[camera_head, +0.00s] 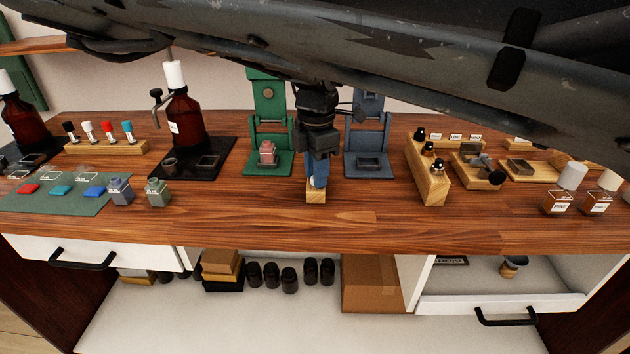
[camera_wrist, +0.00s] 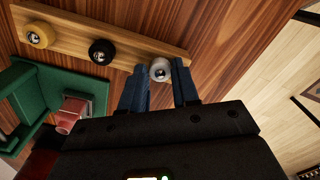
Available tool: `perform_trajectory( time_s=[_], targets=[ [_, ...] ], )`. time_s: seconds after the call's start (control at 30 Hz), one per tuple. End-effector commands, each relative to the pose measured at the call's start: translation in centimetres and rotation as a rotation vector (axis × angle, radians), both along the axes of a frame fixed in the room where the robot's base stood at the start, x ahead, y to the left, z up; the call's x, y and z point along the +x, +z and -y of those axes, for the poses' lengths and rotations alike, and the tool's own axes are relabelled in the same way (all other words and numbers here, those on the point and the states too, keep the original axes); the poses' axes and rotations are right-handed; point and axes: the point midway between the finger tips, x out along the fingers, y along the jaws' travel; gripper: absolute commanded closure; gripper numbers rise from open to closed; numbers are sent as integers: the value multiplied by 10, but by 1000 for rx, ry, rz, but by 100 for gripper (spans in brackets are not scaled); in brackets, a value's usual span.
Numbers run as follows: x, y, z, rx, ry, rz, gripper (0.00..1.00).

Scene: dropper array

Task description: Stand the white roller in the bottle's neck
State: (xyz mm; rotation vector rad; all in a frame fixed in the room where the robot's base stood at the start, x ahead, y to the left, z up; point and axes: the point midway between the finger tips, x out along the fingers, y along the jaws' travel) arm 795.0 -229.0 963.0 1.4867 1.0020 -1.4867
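The white roller (camera_wrist: 160,70) is at the end of a wooden strip (camera_wrist: 75,20), in line with a black roller (camera_wrist: 102,52) and a yellow roller (camera_wrist: 38,35). My gripper (camera_wrist: 160,72) has one blue finger on each side of the white roller. The roller fills the gap, and I see no space beside it. In the head view my gripper (camera_head: 316,182) hides the rollers and most of the strip; only the strip's front end (camera_head: 315,198) shows. A pink bottle (camera_head: 267,151) stands in a green stand (camera_head: 266,105); the wrist view also shows the bottle (camera_wrist: 72,113).
A blue-grey stand (camera_head: 368,140) is right of my gripper. A wooden rack (camera_head: 432,180) with black-capped bottles stands farther right. A brown pump bottle (camera_head: 186,115) on a black tray (camera_head: 222,168) is at left. The tabletop (camera_head: 250,215) is clear along the front.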

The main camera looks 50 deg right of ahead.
Motion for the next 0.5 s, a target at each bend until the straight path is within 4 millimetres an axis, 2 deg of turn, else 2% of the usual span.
perform_trajectory(
  time_s=[0.03,0.3,0.5],
  targets=[
    [0,0,0,0,0,0,75],
    [0,0,0,0,0,0,100],
    [0,4,0,0,0,0,100]
  ],
)
